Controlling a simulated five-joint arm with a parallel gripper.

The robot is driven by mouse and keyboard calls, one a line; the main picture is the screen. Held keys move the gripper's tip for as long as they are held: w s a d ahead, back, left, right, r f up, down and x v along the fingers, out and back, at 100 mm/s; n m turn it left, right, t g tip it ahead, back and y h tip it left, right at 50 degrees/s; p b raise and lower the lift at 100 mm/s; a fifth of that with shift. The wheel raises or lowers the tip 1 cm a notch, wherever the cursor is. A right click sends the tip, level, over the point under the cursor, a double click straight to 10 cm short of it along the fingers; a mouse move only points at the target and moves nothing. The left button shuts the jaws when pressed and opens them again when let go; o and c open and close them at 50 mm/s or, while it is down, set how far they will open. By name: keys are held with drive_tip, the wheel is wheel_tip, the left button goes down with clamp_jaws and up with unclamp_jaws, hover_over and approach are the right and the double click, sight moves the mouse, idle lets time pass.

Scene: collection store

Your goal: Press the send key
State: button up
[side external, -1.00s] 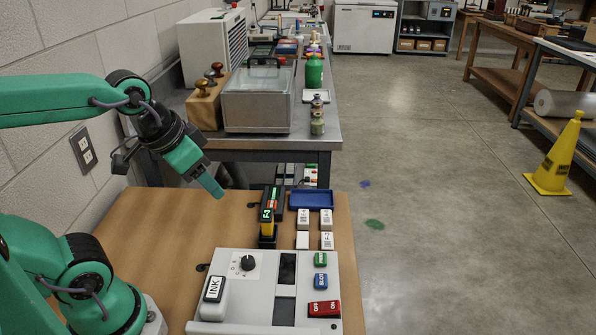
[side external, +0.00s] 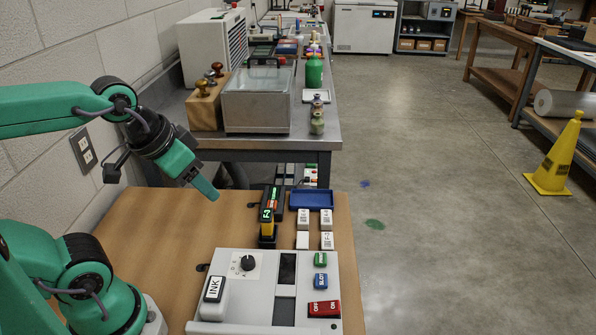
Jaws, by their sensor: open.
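A light grey panel device (side external: 245,290) lies at the front of the brown bench. On its right side are a small green key (side external: 320,259), a blue key (side external: 320,281) below it and a red ON/OFF switch (side external: 324,309). The small key labels are too small to read surely, so I cannot tell which is the send key. My gripper (side external: 210,192) is open and empty, seen edge-on. It hangs in the air up and left of the panel, apart from the keys and tilted down to the right.
The panel also carries a black knob (side external: 247,262) and an INK lever (side external: 213,292). Behind it stand a yellow and black upright device (side external: 268,215), several white labelled blocks (side external: 303,218) and a blue tray (side external: 312,199). The bench (side external: 165,225) is clear left of the panel.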

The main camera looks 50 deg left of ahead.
idle(0.3)
clamp_jaws()
idle(1.6)
